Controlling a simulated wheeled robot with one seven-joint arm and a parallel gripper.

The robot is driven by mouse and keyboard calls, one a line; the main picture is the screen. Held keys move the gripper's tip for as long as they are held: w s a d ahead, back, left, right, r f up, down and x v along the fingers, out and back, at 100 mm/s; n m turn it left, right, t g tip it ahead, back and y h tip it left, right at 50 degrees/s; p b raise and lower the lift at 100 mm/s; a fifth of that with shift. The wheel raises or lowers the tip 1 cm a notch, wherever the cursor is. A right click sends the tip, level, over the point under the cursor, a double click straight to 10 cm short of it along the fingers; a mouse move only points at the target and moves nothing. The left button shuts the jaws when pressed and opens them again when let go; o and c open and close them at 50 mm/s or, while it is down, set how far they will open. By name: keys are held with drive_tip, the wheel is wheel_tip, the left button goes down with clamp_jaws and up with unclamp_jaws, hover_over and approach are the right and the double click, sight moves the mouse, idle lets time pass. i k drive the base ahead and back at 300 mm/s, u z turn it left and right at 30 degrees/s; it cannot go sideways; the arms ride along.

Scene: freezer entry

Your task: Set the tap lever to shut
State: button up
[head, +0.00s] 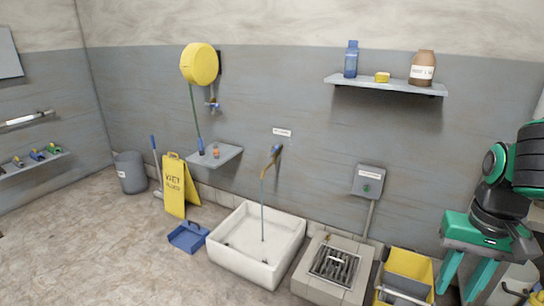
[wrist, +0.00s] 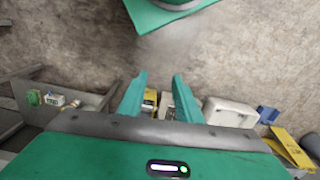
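A brass tap (head: 268,165) juts from the grey wall above a white basin (head: 238,256). A thin stream of water (head: 262,205) runs from its spout down into the basin. The tap's lever is too small to make out apart from the tap body. My gripper (head: 462,283) hangs at the right of the head view, well to the right of the tap. In the wrist view my gripper (wrist: 159,82) is open, with nothing between its green fingers. The white basin (wrist: 230,112) shows there beyond the right finger.
A floor grate (head: 334,265) and a yellow bucket (head: 408,263) stand between the basin and my gripper. A grey switch box (head: 369,179) and a shelf with bottles (head: 387,86) are on the wall. A yellow wet-floor sign (head: 176,190) and blue dustpan (head: 188,237) stand left.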

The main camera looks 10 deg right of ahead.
sight(277, 147)
drive_tip(key=u, duration=0.55)
drive_tip(key=i, duration=2.55)
drive_tip(key=z, duration=0.65)
